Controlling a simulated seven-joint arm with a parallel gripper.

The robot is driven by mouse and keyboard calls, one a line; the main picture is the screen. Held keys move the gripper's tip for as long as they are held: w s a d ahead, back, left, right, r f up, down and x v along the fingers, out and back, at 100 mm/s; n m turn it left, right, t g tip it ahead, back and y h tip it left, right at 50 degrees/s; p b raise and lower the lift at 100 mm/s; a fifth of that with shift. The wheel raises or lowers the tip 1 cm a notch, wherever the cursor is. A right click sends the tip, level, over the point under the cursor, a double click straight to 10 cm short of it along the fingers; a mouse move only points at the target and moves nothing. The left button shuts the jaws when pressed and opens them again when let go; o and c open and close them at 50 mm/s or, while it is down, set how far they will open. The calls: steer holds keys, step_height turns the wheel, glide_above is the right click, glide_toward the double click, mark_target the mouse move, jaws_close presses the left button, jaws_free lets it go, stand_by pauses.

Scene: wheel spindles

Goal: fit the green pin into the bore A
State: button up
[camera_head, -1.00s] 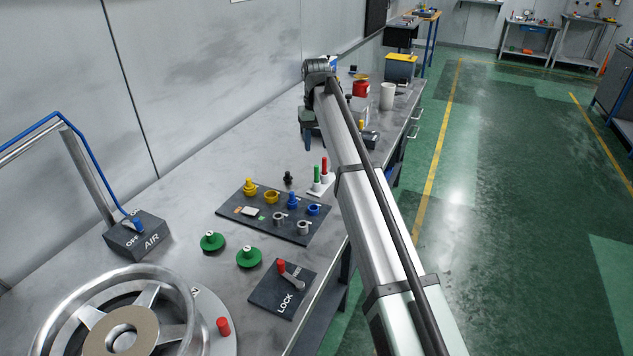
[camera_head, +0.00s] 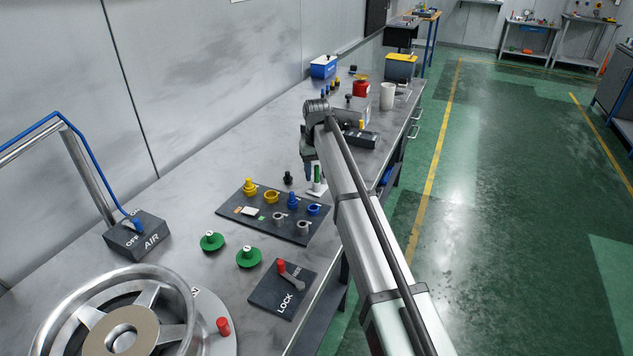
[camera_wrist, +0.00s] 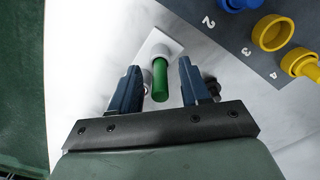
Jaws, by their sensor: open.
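The green pin (camera_head: 317,173) stands upright in a white plate (camera_head: 315,193) on the bench, behind the dark panel. In the wrist view the green pin (camera_wrist: 160,82) lies between the two blue fingers of my gripper (camera_wrist: 160,70), with gaps on both sides. A pale collar surrounds its base on the white plate (camera_wrist: 172,45). My gripper (camera_head: 309,168) is open and points down beside the pin in the head view. The red pin is hidden behind my arm. I cannot read a label for bore A in any view.
A dark panel (camera_head: 240,208) with yellow, blue and grey fittings lies in front of the white plate. A small black knob (camera_head: 288,177) stands near it. Two green knobs (camera_head: 248,257), a LOCK block (camera_head: 270,298) and a handwheel (camera_head: 60,325) are nearer.

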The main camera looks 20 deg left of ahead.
jaws_close()
stand_by(0.4)
